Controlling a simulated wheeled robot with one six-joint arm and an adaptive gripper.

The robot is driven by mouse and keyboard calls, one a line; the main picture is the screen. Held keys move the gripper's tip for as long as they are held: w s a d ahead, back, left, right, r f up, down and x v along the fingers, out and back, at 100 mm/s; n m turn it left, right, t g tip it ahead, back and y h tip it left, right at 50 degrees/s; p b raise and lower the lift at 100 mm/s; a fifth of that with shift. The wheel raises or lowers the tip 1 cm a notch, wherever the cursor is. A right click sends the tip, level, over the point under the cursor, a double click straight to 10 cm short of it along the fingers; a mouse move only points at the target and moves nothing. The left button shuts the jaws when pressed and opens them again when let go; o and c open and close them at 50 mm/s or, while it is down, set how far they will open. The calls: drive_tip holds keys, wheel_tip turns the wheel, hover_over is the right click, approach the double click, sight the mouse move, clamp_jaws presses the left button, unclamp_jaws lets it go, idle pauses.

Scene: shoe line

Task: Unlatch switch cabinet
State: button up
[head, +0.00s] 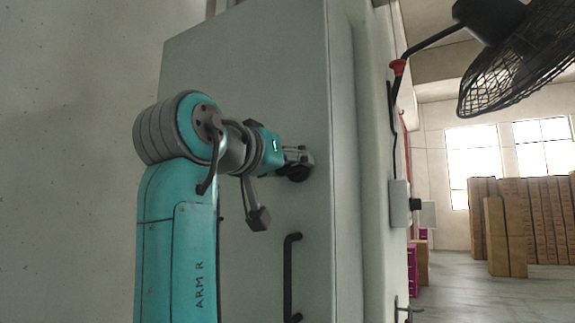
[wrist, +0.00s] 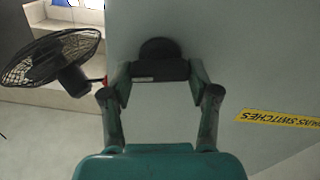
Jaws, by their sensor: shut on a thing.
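The switch cabinet (head: 280,95) is a tall pale grey box with its door facing me in the head view. A dark round latch knob (head: 299,174) sits on the door near its right edge. My gripper (head: 294,157) is at the knob, partly hidden by its own body. In the wrist view my gripper (wrist: 160,72) has its two fingers shut on the dark bar of the latch (wrist: 158,50), with the round base behind it against the door. A black vertical handle (head: 289,278) is on the door below the knob.
A black fan (head: 520,65) hangs at the upper right; it also shows in the wrist view (wrist: 58,60). A yellow label (wrist: 280,119) is on the door. A small grey box (head: 400,203) is on the wall right of the cabinet. Stacked brown boxes (head: 520,220) stand far off.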

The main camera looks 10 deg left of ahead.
drive_tip(key=shift+m, duration=1.4)
drive_tip(key=o, duration=1.2)
drive_tip(key=shift+c, duration=0.2)
drive_tip(key=shift+s, duration=0.1)
drive_tip(key=v, duration=1.1)
drive_tip(key=shift+s, duration=0.4)
drive_tip(key=shift+a, duration=0.15)
